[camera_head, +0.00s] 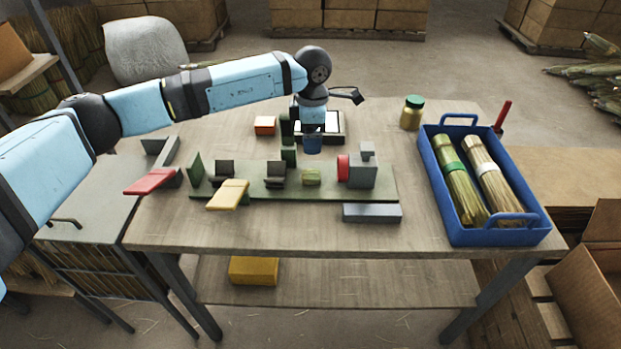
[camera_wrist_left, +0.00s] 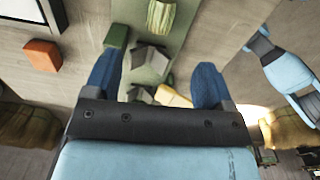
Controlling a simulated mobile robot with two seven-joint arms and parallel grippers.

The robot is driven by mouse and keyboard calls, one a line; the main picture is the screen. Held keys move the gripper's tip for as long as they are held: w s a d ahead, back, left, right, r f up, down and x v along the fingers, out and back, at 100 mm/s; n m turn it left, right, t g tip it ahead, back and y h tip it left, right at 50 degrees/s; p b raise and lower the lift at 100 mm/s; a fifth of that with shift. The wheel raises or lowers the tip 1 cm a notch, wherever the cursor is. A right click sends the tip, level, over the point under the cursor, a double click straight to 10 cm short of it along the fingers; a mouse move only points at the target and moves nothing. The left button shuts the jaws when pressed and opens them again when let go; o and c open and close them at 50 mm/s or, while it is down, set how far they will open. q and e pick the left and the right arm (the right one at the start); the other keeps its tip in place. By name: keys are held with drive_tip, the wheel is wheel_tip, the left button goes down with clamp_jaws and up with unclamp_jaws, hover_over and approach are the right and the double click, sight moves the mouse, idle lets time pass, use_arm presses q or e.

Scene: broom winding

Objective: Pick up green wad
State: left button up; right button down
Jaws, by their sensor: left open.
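The green wad (camera_head: 312,177), a small yellow-green straw bundle, lies on the long green board (camera_head: 232,190) in the head view. In the left wrist view the wad (camera_wrist_left: 161,17) shows at the top edge, partly cut off. My left gripper (camera_head: 312,146) hangs above the table, behind the wad in the head view, apart from it. Its blue fingers (camera_wrist_left: 155,84) are spread with nothing held between them in the wrist view. My right gripper is in neither view.
Dark holders (camera_head: 274,174) stand left of the wad; a grey block with a red disc (camera_head: 363,172) stands right. A dark green block (camera_head: 288,156) is near the gripper. An orange block (camera_head: 265,125), a green-lidded jar (camera_head: 412,113) and a blue crate (camera_head: 480,238) of straw bundles sit around.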

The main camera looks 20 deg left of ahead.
sight(309, 171)
use_arm(q)
wheel_tip(309, 171, down, 8)
drive_tip(key=shift+s+r, duration=0.1)
drive_tip(key=shift+r, duration=0.15)
drive_tip(key=f, duration=0.5)
drive_tip(key=shift+a+f, duration=0.1)
drive_tip(key=shift+a, duration=0.15)
drive_tip(key=c, duration=1)
